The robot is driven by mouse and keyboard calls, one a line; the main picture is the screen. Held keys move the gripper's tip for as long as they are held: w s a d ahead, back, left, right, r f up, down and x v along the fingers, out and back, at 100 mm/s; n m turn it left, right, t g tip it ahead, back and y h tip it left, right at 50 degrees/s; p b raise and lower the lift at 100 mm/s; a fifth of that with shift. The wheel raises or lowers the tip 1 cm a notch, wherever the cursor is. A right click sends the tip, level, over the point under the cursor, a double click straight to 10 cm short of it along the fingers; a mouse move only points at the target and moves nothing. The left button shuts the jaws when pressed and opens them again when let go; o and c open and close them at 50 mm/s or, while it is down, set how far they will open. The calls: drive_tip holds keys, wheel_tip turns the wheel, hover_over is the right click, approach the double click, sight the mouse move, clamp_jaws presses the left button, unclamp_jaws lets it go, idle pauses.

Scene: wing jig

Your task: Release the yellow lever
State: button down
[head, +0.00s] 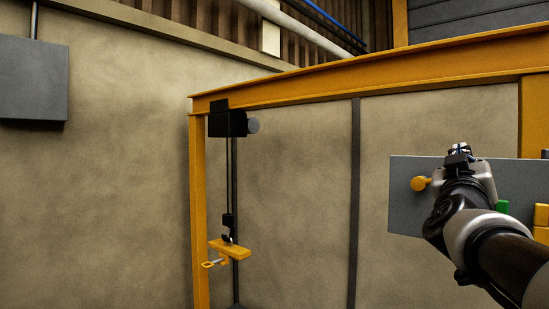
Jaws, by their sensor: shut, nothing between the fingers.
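A grey panel (403,215) stands at the right of the head view. A yellow round-ended piece (421,183), which looks like the end of the yellow lever, sticks out at the panel's left part. My gripper (460,149) is shut and empty, in front of the panel's upper edge, up and to the right of the yellow end. They appear apart in the picture; the depth between them is hard to tell. My arm hides the middle of the panel and anything of the lever behind it.
A green piece (502,206) and yellow blocks (541,215) show right of my arm. A yellow beam frame (370,76) spans above. A black hoist (228,123) hangs at its left with a yellow clamp-like piece (230,249) below. The space between hoist and panel looks clear.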

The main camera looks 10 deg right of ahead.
wheel_tip(320, 180, down, 12)
drive_tip(key=m+g+h+b, duration=0.3)
drive_tip(key=m+g+b, duration=0.3)
drive_tip(key=m, duration=1)
drive_tip(key=shift+m+g+b, duration=0.3)
drive_tip(key=shift+m+b, duration=0.1)
drive_tip(key=shift+b, duration=0.05)
drive_tip(key=shift+f, duration=0.1)
drive_tip(key=v, duration=1.2)
